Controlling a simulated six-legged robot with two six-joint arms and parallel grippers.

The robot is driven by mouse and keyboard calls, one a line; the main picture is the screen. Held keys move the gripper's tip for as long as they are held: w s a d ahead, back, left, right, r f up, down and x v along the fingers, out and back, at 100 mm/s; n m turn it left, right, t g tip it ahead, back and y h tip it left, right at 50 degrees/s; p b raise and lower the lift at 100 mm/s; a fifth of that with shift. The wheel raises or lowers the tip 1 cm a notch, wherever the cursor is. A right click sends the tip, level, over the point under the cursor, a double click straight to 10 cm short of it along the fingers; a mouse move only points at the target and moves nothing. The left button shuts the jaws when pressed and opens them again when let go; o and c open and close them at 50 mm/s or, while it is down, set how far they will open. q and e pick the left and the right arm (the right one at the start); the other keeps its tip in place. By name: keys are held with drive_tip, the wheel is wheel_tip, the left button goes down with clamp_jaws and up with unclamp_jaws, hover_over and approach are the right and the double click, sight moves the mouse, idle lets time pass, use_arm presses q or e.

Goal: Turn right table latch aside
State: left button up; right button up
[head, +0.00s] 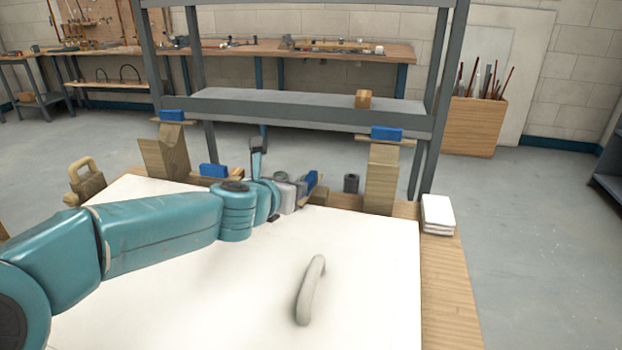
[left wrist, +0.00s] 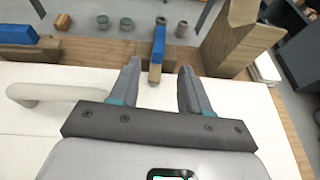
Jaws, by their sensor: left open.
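The right table latch, a blue block on a small wooden bar (head: 311,181), is at the far edge of the white panel, left of the right wooden post. In the left wrist view the latch (left wrist: 158,42) shows lengthwise between my fingertips, its wooden end toward me. My left gripper (left wrist: 160,68) is open, one finger on each side of the latch; I cannot tell if either touches it. In the head view my left gripper (head: 291,192) reaches the latch from the left and partly hides it. My right gripper is out of view.
Another blue latch (head: 213,171) is at the left of the far edge. Wooden posts (head: 381,180) carry blue-topped bars. The white panel (head: 230,290) has a curved handle (head: 310,290). A dark cylinder (head: 351,183) and white stacked pads (head: 437,214) stand nearby.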

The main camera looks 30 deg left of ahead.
sight(308, 179)
use_arm(q)
drive_tip(key=x, duration=1.3)
drive_tip(key=shift+w+a+f+p, duration=0.1)
drive_tip(key=shift+w+f+p, duration=0.15)
drive_tip(key=shift+w+p, duration=0.05)
clamp_jaws()
